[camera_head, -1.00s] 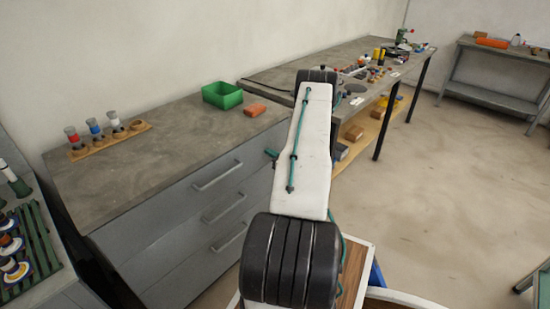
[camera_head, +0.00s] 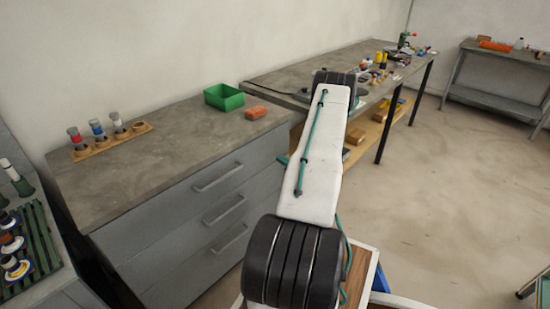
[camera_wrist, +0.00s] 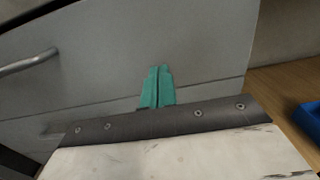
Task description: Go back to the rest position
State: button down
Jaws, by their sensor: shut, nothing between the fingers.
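My gripper (camera_wrist: 158,86) shows in the wrist view with its two green fingers together and nothing between them. It is in front of a grey drawer front (camera_wrist: 200,40), with a metal handle (camera_wrist: 28,62) at the upper left. In the head view my arm reaches forward and hides the gripper itself.
The grey drawer cabinet (camera_head: 165,150) carries a green bin (camera_head: 224,97), an orange block (camera_head: 256,112) and a wooden holder (camera_head: 105,143) with several cylinders. A long workbench (camera_head: 290,78) with tools stands behind my arm. Open floor (camera_head: 440,180) lies to the right. A blue object (camera_wrist: 308,118) is at the wrist view's right.

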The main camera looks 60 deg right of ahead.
jog(key=v, duration=0.7)
jog(key=shift+s+a, duration=0.25)
jog(key=shift+s, duration=0.05)
